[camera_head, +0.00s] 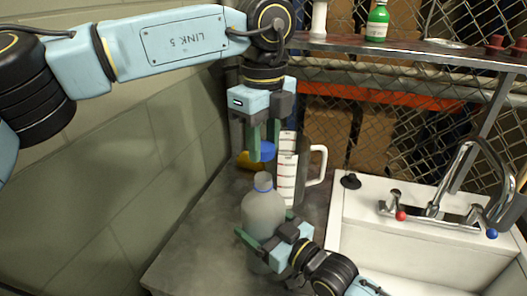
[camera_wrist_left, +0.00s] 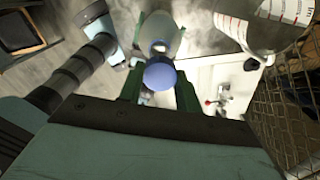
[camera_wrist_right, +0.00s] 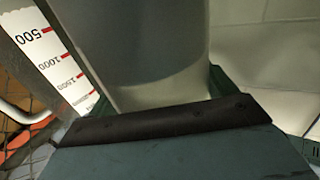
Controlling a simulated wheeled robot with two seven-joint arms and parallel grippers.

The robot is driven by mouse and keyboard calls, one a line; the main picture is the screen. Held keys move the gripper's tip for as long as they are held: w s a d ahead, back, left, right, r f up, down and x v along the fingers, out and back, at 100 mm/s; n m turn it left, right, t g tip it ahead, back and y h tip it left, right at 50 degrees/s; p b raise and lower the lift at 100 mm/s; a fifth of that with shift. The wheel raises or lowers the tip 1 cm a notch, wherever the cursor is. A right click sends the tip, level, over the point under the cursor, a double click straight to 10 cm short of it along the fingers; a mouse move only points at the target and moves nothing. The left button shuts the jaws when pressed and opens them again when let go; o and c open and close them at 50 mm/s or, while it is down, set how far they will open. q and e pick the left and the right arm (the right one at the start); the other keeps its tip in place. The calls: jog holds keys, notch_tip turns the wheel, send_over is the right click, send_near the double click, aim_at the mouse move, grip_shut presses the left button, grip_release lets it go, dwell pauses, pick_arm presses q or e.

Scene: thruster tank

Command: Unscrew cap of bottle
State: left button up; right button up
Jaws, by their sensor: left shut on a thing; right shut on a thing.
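A grey translucent bottle (camera_head: 263,212) stands upright on the counter left of the sink, its neck showing a blue ring. My right gripper (camera_head: 268,246) is shut around its body from the front right; the bottle fills the upper middle of the right wrist view (camera_wrist_right: 145,45). My left gripper (camera_head: 264,142) points down above the bottle, shut on the blue cap (camera_head: 267,152). The cap is apart from the bottle, a little above the neck. In the left wrist view the cap (camera_wrist_left: 160,75) sits between the green fingers, with the bare bottle neck (camera_wrist_left: 158,47) beyond it.
A measuring jug (camera_head: 287,170) with red markings stands close behind the bottle. A yellow object (camera_head: 245,160) is partly hidden behind my left gripper. The sink (camera_head: 420,258) and faucet (camera_head: 434,208) are at the right. A shelf (camera_head: 400,50) with a green bottle (camera_head: 377,22) runs above.

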jog(key=o, duration=1.8)
jog(key=shift+c, duration=0.2)
